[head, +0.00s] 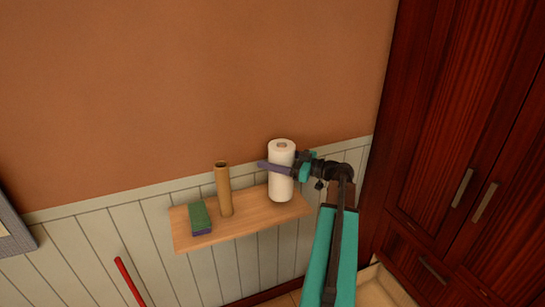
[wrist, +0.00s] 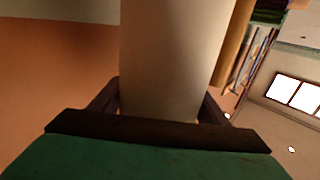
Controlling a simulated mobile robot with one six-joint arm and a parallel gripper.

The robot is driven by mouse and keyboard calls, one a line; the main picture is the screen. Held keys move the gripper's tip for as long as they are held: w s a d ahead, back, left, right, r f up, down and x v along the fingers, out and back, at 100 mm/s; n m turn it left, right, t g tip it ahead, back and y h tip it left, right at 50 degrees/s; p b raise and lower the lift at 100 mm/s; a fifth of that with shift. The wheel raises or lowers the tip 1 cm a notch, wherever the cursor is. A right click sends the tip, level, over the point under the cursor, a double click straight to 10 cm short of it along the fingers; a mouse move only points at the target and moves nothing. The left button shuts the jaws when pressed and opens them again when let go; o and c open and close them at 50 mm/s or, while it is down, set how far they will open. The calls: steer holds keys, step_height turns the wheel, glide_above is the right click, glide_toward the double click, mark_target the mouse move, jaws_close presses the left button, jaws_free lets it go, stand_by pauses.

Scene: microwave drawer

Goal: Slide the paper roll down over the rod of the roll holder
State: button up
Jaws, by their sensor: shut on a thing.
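The white paper roll (head: 281,185) stands upright at the right part of a wooden wall shelf. My gripper (head: 273,167) reaches in from the right and is shut around the middle of the roll. In the wrist view, the roll (wrist: 170,55) fills the space between the two dark fingers of my gripper (wrist: 160,103). I cannot tell whether the roll's lower end touches the shelf. No rod or roll holder shows apart from the roll; the dark hole in the roll's top is too small to read.
The shelf (head: 250,222) also holds a brown cardboard tube (head: 223,192), upright left of the roll, and a green sponge (head: 200,218) at the left end. A dark red wooden cabinet (head: 450,130) stands at the right. A red stick (head: 130,281) shows lower left.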

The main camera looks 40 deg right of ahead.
steer(key=shift+f, duration=0.85)
steer(key=o, duration=1.2)
steer(key=shift+s+f+b, duration=0.1)
steer(key=shift+b, duration=0.2)
steer(key=shift+b+v, duration=1.8)
steer(key=shift+v, duration=5)
